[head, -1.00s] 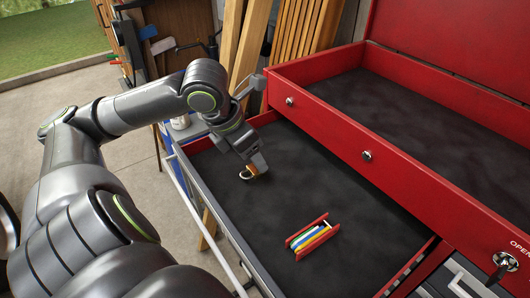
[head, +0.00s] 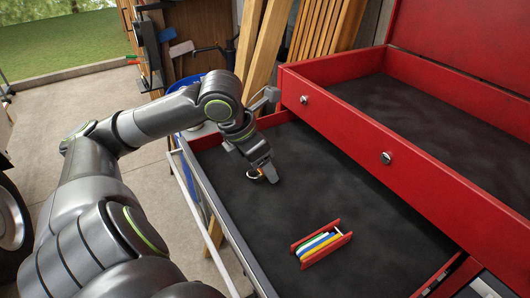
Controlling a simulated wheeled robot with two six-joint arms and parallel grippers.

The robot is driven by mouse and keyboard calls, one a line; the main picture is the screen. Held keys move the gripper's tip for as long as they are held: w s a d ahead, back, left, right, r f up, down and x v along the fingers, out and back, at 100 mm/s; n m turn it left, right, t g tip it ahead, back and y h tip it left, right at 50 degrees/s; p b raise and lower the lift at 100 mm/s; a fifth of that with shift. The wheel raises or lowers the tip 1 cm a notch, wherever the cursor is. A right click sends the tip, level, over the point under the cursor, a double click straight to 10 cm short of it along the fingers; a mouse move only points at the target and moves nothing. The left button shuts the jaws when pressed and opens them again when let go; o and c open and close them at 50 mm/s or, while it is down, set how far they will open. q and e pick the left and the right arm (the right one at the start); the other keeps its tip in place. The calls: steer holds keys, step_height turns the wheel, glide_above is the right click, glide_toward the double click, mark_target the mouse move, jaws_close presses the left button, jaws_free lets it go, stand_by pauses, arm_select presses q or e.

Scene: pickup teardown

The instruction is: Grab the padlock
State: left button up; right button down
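The padlock (head: 255,174) is a small item at the tip of my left gripper (head: 264,172), low over the dark lining of the open drawer (head: 290,205), near its far left part. Only a bit of the padlock shows, a brassy patch and a thin pale curve. The gripper points down into the drawer, and its fingers hide much of the padlock. I cannot tell whether the fingers are closed on it or whether it touches the lining. My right gripper is not in view.
A red holder with coloured strips (head: 321,242) lies in the drawer's near part. The red upper tray (head: 345,118) rises to the right. Wooden planks (head: 262,55) lean behind. The drawer's middle is clear.

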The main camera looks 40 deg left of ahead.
mark_target(260, 169)
arm_select(q)
steer(key=shift+a, duration=0.1)
steer(key=c, duration=1.1)
steer(key=shift+r, duration=0.4)
step_height(260, 169, up, 7)
steer(key=shift+r+b, duration=0.15)
steer(key=shift+b, duration=0.4)
steer(key=shift+r, duration=0.9)
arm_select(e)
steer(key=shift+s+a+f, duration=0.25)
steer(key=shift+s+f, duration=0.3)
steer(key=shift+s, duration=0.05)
